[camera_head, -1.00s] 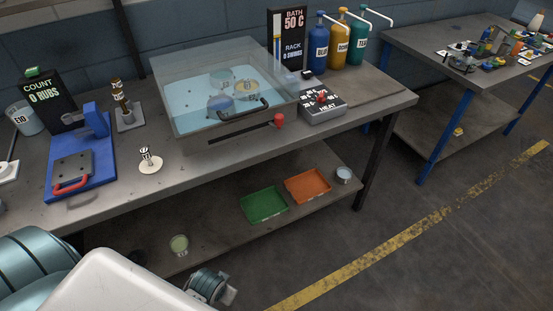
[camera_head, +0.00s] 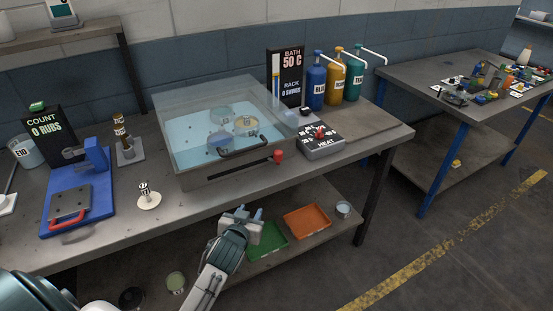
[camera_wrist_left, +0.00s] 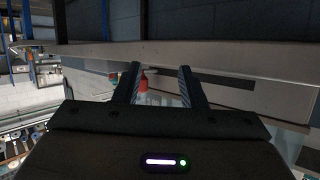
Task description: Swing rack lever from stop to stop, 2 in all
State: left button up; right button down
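The rack lever is a red knob (camera_head: 278,157) at the right end of a dark slot (camera_head: 240,168) in the front wall of the clear-sided bath (camera_head: 205,176). My left gripper (camera_head: 243,211) is in front of the bench edge, lower and left of the knob, and apart from it. In the left wrist view its two fingers (camera_wrist_left: 158,78) are spread and empty, with the red knob (camera_wrist_left: 143,82) showing in the gap beyond them. The sign (camera_head: 287,77) reads BATH 50 C, RACK 0 SWINGS. My right gripper is not in view.
A grey heat control box (camera_head: 320,149) stands right of the bath. A small stand (camera_head: 148,196) and a blue rubbing device (camera_head: 77,205) are to its left. Green (camera_head: 266,241) and orange (camera_head: 307,221) trays lie on the lower shelf. The space before the slot is clear.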

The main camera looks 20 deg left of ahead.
aim_at(276, 158)
pick_arm(q)
jog(key=w+r+t, duration=0.1)
jog(key=w+r, duration=0.1)
jog(key=w, duration=0.4)
jog(key=w+r+t+p, duration=0.1)
jog(key=w, duration=0.6)
jog(key=w+r+t+h+p, duration=0.1)
jog(key=w+r+t, duration=0.1)
jog(key=w, duration=0.4)
jog(key=shift+w+a+r, duration=0.15)
jog(key=shift+w+r, duration=0.2)
grip_shut()
jog(key=shift+s, duration=0.1)
